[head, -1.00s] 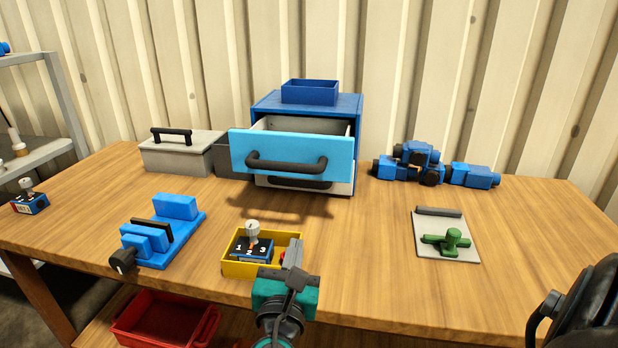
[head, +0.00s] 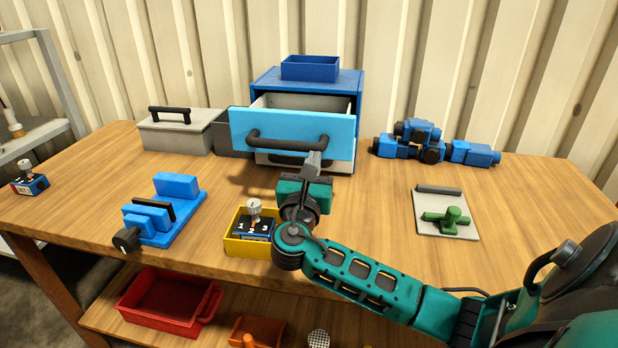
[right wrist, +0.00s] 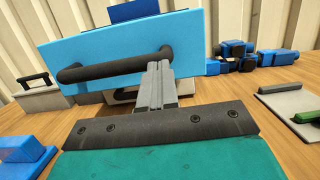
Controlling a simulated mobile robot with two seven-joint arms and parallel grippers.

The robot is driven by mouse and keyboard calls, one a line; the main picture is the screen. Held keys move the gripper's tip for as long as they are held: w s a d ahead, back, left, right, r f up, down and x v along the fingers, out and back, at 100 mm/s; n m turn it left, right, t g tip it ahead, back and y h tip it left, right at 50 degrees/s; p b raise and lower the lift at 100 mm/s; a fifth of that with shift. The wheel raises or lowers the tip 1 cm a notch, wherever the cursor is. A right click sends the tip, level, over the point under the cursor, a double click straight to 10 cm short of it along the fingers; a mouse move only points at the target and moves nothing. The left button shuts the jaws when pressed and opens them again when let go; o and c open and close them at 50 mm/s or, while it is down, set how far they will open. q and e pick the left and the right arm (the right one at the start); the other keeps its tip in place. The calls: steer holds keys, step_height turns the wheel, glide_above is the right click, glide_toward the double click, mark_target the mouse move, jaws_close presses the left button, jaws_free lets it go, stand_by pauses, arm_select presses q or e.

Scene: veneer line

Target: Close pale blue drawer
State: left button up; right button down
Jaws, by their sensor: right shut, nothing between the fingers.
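The pale blue drawer (head: 292,131) stands pulled out of the blue cabinet (head: 353,90), with its black bar handle across the front. It also shows large in the right wrist view (right wrist: 130,48). A second, white-fronted drawer (head: 341,166) below it is mostly hidden. My right gripper (head: 313,160) is shut and empty, with its tips just in front of the right end of the handle. In the right wrist view its fingers (right wrist: 157,68) overlap the handle's right end; I cannot tell whether they touch. My left gripper is not in view.
A blue open box (head: 310,68) sits on the cabinet. A grey case (head: 178,135) stands left, blue clamp-like parts (head: 432,142) right. A blue vise (head: 160,213) and a yellow tray (head: 232,245) are in front. A grey plate (head: 430,227) with a green part lies right.

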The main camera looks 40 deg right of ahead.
mark_target(324, 133)
steer(key=shift+w+d+r, duration=0.1)
steer(key=shift+w+d, duration=0.1)
steer(key=shift+d, duration=0.1)
steer(key=x, duration=0.4)
steer(key=f+b+x, duration=0.1)
steer(key=x, duration=0.3)
steer(key=f+b+x, duration=0.1)
steer(key=x, duration=0.4)
steer(key=shift+w+d+f, duration=0.2)
steer(key=shift+w, duration=0.1)
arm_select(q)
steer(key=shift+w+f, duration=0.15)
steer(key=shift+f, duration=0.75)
arm_select(e)
steer(key=shift+a, duration=0.1)
